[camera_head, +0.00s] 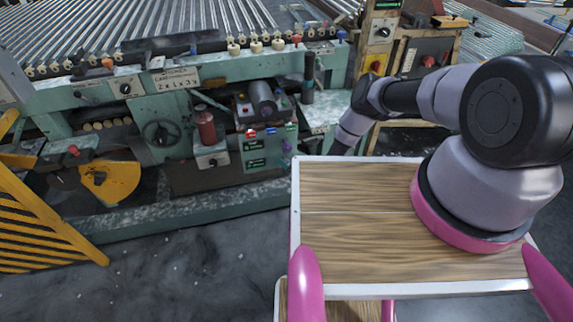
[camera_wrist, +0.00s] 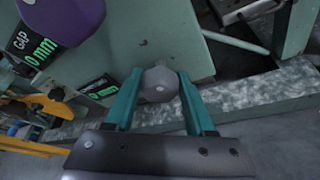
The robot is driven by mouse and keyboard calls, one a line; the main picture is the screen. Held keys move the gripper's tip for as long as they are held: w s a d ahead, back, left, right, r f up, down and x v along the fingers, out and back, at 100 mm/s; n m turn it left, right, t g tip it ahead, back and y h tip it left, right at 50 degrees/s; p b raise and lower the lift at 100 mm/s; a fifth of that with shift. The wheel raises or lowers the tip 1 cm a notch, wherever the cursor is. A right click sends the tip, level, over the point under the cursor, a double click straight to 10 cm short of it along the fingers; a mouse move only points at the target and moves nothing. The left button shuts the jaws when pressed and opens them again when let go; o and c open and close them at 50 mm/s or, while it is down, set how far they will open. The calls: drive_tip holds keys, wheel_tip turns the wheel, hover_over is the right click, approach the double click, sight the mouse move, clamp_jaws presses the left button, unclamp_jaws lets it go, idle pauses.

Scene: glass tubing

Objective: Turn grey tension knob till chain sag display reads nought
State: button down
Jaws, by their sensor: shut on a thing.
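In the wrist view, a grey faceted knob (camera_wrist: 158,84) stands out from a pale green panel. My gripper (camera_wrist: 160,88) has its teal fingers on either side of this knob and is shut on it. In the head view, the displays (camera_head: 256,146) are too small to read, and I cannot make out the grey knob.
A purple knob (camera_wrist: 68,15) is close by at upper left in the wrist view. In the head view, the green machine (camera_head: 150,215) fills the back, with a handwheel (camera_head: 161,133) and a red cylinder (camera_head: 206,127). Yellow-black striped guarding (camera_head: 40,225) stands at left. The grey floor in front is clear.

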drive_tip(key=shift+m+y, duration=0.6)
drive_tip(key=shift+m, duration=0.6)
drive_tip(key=shift+m+t+y, duration=0.3)
drive_tip(key=shift+m+y, duration=0.2)
drive_tip(key=shift+m, duration=0.2)
drive_tip(key=shift+d+f, duration=0.1)
drive_tip(key=shift+c, duration=1.4)
unclamp_jaws()
drive_tip(key=v, duration=1)
drive_tip(key=shift+s+d, duration=0.25)
drive_tip(key=shift+s, duration=0.05)
